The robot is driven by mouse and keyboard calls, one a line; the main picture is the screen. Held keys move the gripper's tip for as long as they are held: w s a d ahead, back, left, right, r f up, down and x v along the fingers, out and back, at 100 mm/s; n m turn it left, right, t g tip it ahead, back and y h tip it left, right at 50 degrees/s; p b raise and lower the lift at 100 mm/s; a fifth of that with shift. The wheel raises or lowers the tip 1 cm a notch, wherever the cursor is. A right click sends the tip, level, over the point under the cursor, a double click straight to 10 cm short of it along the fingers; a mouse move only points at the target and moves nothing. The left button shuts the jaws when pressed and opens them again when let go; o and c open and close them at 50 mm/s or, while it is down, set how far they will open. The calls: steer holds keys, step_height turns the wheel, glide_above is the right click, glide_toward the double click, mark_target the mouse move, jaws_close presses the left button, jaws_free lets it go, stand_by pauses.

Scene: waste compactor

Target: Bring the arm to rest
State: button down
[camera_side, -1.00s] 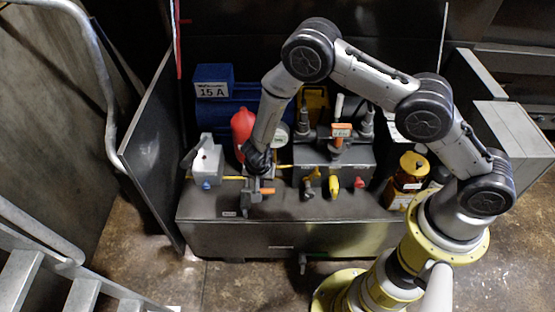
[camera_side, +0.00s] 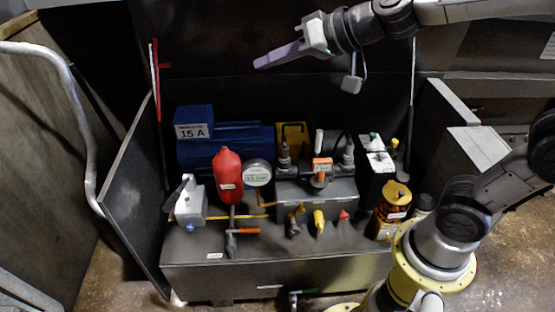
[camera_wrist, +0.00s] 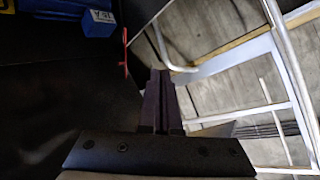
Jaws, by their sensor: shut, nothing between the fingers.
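My gripper (camera_side: 258,66) is raised high above and behind the machine bench, at the top of the side view, pointing left. Its fingers are together with nothing between them. My arm reaches in from the upper right, and its middle part runs out of the picture. In the wrist view the closed fingers (camera_wrist: 160,82) point up the picture, with a dark panel to the left and railings to the right.
Below is the bench (camera_side: 285,250) with a red bottle (camera_side: 228,178), a blue motor (camera_side: 235,145), a round gauge (camera_side: 257,173), valves and an amber container (camera_side: 393,208). An open door panel (camera_side: 138,205) stands left. A metal railing (camera_side: 85,120) is further left. Air around my gripper looks clear.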

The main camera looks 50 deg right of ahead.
steer(key=s+d+f+n+g+h, duration=0.1)
steer(key=s+d+f+g, duration=0.1)
steer(key=s, duration=0.5)
steer(key=s+d+f+n+g+h, duration=0.1)
steer(key=s+d+f+g, duration=0.1)
steer(key=s, duration=0.5)
steer(key=s+d+f+n+g+h, duration=0.1)
steer(key=s+d+f, duration=0.2)
steer(key=s+f, duration=0.3)
steer(key=shift+s+d+g+h, duration=0.2)
steer(key=shift+s+g+h, duration=0.2)
steer(key=shift+s, duration=0.6)
